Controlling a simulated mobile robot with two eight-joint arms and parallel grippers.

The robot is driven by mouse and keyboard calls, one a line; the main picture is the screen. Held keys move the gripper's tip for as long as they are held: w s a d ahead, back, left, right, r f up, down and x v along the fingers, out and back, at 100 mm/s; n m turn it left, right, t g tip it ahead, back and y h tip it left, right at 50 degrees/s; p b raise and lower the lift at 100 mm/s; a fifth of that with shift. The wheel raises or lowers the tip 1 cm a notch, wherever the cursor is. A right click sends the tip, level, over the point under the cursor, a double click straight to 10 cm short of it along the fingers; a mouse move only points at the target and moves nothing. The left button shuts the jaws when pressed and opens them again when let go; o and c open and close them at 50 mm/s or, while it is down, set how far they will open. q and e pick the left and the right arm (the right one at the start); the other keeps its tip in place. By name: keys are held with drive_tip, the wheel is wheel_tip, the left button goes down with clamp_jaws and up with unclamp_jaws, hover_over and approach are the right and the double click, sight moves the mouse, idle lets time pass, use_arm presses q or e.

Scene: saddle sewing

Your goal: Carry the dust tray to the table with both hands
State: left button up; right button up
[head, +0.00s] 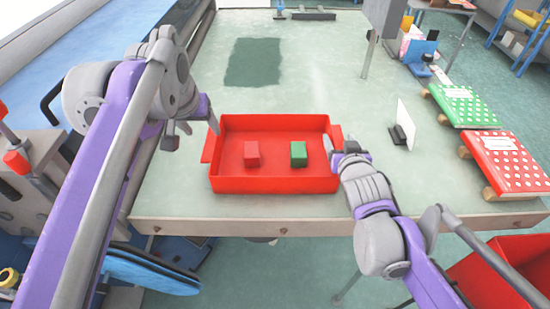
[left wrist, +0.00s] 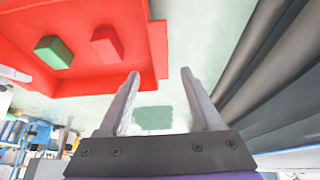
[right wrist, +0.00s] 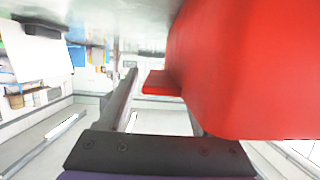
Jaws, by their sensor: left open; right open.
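The red dust tray (head: 275,184) sits on the pale table (head: 300,208) near its front edge, with a red block (head: 252,153) and a green block (head: 298,153) inside. It has a handle tab on each short side. My left gripper (head: 192,132) is open beside the tray's left end; the left wrist view shows its two fingers (left wrist: 160,92) apart with nothing between the tips. My right gripper (head: 343,150) is at the tray's right end. In the right wrist view its fingers are apart, the right one partly hidden behind the tray wall (right wrist: 240,70), with the red handle (right wrist: 160,84) near them.
A dark green patch (head: 254,62) lies on the clear table behind the tray. A small upright white panel (head: 405,122) stands to the right. Green (head: 465,105) and red (head: 510,150) dotted boards lie beyond the table's right edge. A red bin (head: 505,270) is at lower right.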

drive_tip(key=shift+s, duration=0.15)
use_arm(q)
drive_tip(key=v, duration=0.3)
drive_tip(key=shift+r, duration=0.15)
use_arm(e)
drive_tip(key=v, duration=1.1)
drive_tip(key=shift+s+r, duration=0.2)
drive_tip(key=shift+s, duration=0.15)
use_arm(q)
drive_tip(key=shift+s, duration=0.15)
use_arm(e)
drive_tip(key=shift+f, duration=0.1)
